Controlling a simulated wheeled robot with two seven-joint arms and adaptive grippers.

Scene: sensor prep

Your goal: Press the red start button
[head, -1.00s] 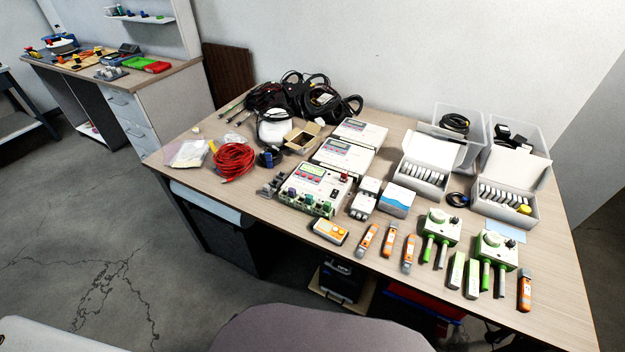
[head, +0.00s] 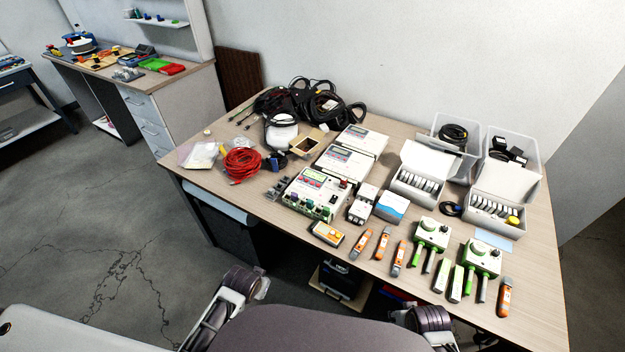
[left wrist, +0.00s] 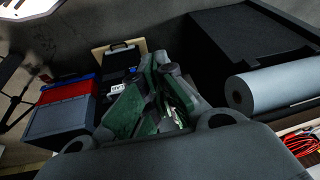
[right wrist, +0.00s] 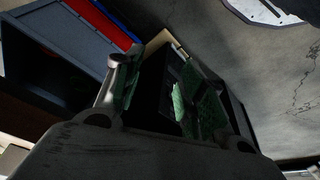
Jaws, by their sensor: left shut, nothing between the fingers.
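A white control unit (head: 314,193) with a small display, red keys and coloured sockets along its front stands mid-table in the head view. A red button-like knob (head: 344,183) shows at its upper right corner; I cannot tell for sure that it is the start button. My left gripper (left wrist: 160,88) is shut and empty in the left wrist view, below table height and away from the unit. My right gripper (right wrist: 168,92) has its green-padded fingers apart and looks empty, also low. In the head view my arms show only at the bottom edge.
Two similar white units (head: 345,162) stand behind it. A red cable coil (head: 241,163) lies left, and an orange-yellow meter (head: 326,234) lies in front. White modules, orange testers and green-white devices fill the right. A black case (head: 340,279) stands under the table.

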